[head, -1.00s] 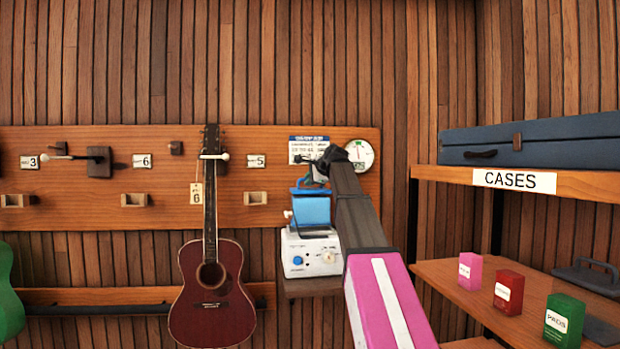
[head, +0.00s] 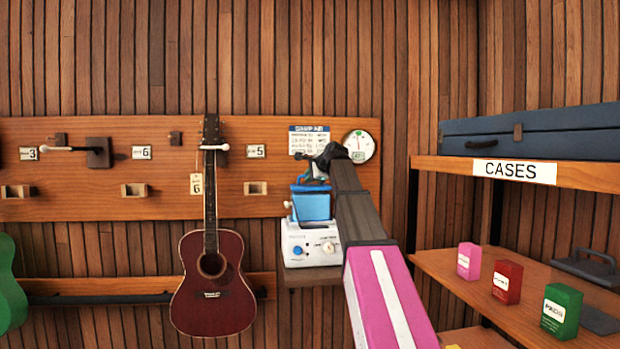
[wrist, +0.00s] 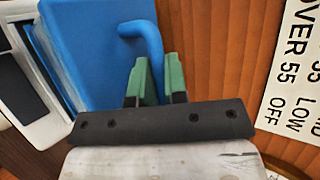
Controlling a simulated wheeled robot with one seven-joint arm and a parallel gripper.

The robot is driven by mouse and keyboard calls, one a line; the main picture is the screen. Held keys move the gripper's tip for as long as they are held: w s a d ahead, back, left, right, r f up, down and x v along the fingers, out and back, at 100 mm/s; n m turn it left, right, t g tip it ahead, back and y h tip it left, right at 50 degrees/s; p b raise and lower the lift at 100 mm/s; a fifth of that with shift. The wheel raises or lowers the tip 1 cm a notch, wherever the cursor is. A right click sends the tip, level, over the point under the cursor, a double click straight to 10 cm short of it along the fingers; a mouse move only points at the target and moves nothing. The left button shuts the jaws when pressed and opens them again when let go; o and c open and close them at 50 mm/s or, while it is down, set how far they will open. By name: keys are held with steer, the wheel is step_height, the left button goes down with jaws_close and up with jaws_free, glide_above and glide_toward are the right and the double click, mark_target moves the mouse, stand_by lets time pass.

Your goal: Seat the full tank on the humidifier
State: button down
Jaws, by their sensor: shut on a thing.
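The blue tank (head: 311,206) is upright at the top of the white humidifier (head: 311,247), which stands on a small wooden wall shelf. The tank's underside is at or just above the humidifier's top; I cannot tell whether it is fully seated. My gripper (head: 317,172) is above the tank, dark and small in the head view. In the wrist view, my gripper (wrist: 157,78) has its green fingers shut on the tank's blue handle (wrist: 146,35). The blue tank body (wrist: 95,50) fills the upper left, with part of the white humidifier (wrist: 12,45) beside it.
A dark red guitar (head: 209,290) hangs just left of the humidifier. A round gauge (head: 359,146) and a printed sign (head: 309,139) are on the wall board behind. Shelves with a blue case (head: 540,137) and small boxes (head: 506,281) stand at the right.

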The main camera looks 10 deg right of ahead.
steer(key=c, duration=1.1)
jaws_free()
steer(key=shift+r, duration=0.1)
